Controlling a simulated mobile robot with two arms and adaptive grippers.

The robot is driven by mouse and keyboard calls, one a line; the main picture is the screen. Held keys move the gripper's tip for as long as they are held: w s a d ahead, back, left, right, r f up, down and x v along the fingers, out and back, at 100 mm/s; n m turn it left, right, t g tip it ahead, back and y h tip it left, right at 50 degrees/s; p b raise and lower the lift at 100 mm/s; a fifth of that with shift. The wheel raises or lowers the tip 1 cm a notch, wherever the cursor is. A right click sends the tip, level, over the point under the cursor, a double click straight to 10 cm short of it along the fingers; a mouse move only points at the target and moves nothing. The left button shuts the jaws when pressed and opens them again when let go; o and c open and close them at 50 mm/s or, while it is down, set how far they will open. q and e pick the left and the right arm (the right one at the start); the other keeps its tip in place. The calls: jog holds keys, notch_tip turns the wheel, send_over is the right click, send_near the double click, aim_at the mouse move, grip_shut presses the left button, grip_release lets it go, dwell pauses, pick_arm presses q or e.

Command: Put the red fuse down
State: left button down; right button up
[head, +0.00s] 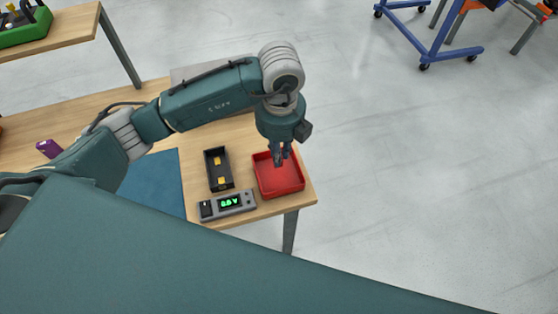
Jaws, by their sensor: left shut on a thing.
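My left gripper (278,161) points down over the red tray (291,184) at the right end of the wooden table. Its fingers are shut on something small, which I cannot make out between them. The red fuse is not clearly visible; the fingertips and the red tray behind them make it hard to tell. I cannot tell whether the fingertips touch the tray floor. My right gripper is not in view.
A black holder (218,170) with yellow contacts stands left of the tray. A grey meter (228,204) with a green display lies at the front edge. A blue mat (155,185) and a purple object (49,148) are further left. Open floor lies right.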

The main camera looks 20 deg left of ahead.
pick_arm(q)
jog(key=shift+f, duration=0.35)
jog(key=shift+a+f, duration=0.1)
jog(key=shift+f, duration=0.3)
notch_tip(320, 180, down, 3)
jog(key=shift+r+p, duration=0.2)
jog(key=shift+p, duration=0.15)
jog(key=shift+f, duration=0.8)
jog(key=c, duration=1.8)
grip_release()
jog(key=shift+r, duration=0.15)
jog(key=shift+o, duration=0.4)
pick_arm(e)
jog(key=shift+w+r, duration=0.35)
